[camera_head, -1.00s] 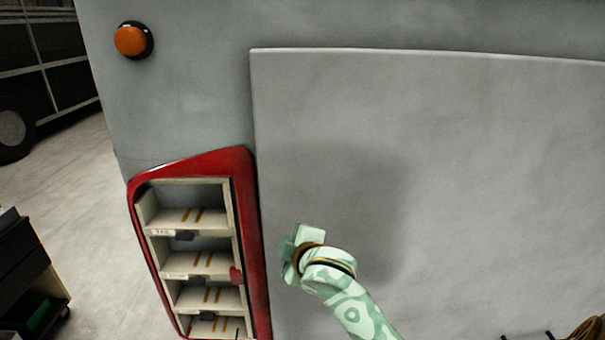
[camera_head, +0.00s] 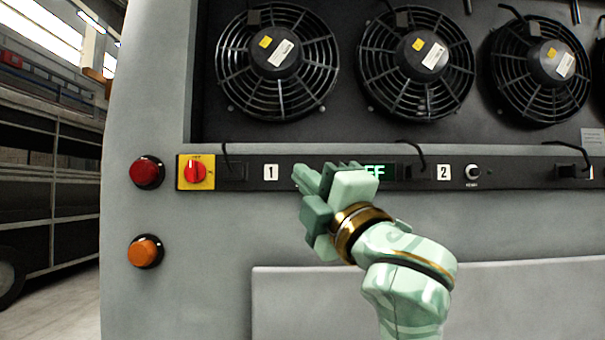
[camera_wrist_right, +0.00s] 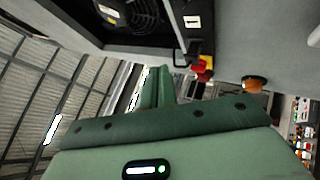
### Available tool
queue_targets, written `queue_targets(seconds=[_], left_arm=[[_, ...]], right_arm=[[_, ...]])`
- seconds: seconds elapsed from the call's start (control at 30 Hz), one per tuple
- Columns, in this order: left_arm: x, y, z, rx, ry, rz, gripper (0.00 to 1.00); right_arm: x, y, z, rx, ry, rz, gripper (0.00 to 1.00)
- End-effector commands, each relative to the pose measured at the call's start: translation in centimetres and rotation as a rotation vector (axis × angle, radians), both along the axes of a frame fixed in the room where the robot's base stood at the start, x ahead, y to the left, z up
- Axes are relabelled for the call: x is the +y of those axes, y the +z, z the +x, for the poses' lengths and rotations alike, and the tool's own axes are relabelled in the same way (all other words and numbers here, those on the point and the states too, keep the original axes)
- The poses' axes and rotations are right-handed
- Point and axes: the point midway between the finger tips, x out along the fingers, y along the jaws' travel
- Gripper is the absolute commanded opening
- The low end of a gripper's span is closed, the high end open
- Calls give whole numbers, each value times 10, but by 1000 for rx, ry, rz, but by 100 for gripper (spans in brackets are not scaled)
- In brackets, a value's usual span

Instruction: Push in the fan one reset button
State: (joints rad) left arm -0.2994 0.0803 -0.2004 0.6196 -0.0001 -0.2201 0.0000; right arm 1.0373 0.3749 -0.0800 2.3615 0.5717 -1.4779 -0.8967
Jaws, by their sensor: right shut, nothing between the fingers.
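My right gripper (camera_head: 322,180) is shut and empty, raised in front of the control strip (camera_head: 405,178) just right of the label "1" (camera_head: 270,172). It covers the strip there, so no fan one reset button shows, and I cannot tell whether the fingertips touch the strip. Fan one (camera_head: 278,62) is above label 1. The display (camera_head: 374,172) is partly covered, with green letters ending "FF". In the right wrist view the closed fingers (camera_wrist_right: 157,88) point forward, and label 1 (camera_wrist_right: 192,21) is above right of them. My left gripper is not in view.
A red rotary switch on a yellow plate (camera_head: 195,172) is left of label 1. Red (camera_head: 147,172) and orange (camera_head: 145,251) round lamps or buttons are farther left. Label 2 (camera_head: 443,172) and a small round button (camera_head: 472,172) are on the right. Thin black hooks or cables stick out from the strip.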

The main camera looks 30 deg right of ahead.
Motion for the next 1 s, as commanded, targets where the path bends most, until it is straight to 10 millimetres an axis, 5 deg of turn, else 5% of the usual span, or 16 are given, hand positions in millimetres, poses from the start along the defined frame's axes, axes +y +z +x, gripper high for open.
queue_targets(seconds=[0.53, 1.0], left_arm=[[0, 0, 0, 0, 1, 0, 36], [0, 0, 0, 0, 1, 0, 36]], right_arm=[[-1, 12, -4, -28, -2, -17, 0], [-32, 11, 47, -25, -2, -15, 0]])
